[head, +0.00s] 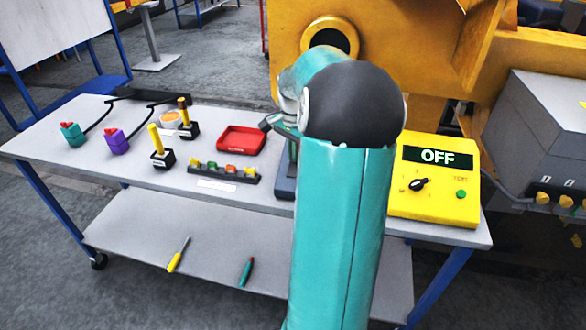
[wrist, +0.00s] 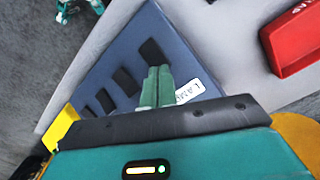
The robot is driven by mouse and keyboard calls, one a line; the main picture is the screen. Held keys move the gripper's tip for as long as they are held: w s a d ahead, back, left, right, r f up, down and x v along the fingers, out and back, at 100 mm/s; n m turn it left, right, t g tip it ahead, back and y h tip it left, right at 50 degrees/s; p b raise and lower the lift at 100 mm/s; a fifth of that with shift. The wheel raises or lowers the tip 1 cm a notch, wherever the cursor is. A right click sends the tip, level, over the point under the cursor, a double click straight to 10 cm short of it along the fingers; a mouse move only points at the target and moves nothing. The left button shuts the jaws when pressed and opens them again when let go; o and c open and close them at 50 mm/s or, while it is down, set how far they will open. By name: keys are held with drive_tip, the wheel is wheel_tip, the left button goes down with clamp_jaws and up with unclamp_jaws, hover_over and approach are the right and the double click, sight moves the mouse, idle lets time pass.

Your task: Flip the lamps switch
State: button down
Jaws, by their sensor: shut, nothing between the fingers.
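A blue-grey switch panel (wrist: 118,62) with a row of black rocker switches (wrist: 125,82) fills the middle of the wrist view. A white label (wrist: 190,91) beginning "LAM" lies on it, partly covered by my gripper. My gripper (wrist: 156,80) is shut and empty, its green fingertips over the panel between the switches and the label. I cannot tell whether they touch the panel. Which rocker belongs to the label is unclear, as the fingers hide part of the panel. In the head view my arm hides most of the panel (head: 285,186).
A red tray (head: 241,140) sits left of the panel on the grey table (head: 150,172). Joysticks (head: 160,155) and a button strip (head: 222,172) stand further left. A yellow box (head: 435,190) reading "OFF" is at the right. Yellow machinery (head: 430,50) stands behind.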

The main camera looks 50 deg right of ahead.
drive_tip(key=shift+f, duration=0.5)
wheel_tip(320, 180, up, 7)
idle(1.1)
idle(0.5)
drive_tip(key=w+a+r+n+t+h, duration=0.1)
drive_tip(key=a+r+n, duration=0.15)
drive_tip(key=a, duration=0.55)
drive_tip(key=a+r+n, duration=0.1)
drive_tip(key=a+n, duration=0.3)
drive_tip(key=a, duration=0.5)
drive_tip(key=w+a+r+n+t+h, duration=0.1)
drive_tip(key=a+r+n, duration=0.15)
drive_tip(key=a, duration=0.55)
drive_tip(key=s+a+f+n+t+y, duration=0.1)
drive_tip(key=s+a+n, duration=0.3)
drive_tip(key=a, duration=0.4)
drive_tip(key=s+a+f+n+t+y, duration=0.1)
drive_tip(key=s+a+f+n+t, duration=0.1)
drive_tip(key=s+a+n, duration=0.3)
drive_tip(key=a+n, duration=0.1)
drive_tip(key=a, duration=0.2)
drive_tip(key=shift+s+a+t, duration=0.2)
drive_tip(key=shift+s+t, duration=0.1)
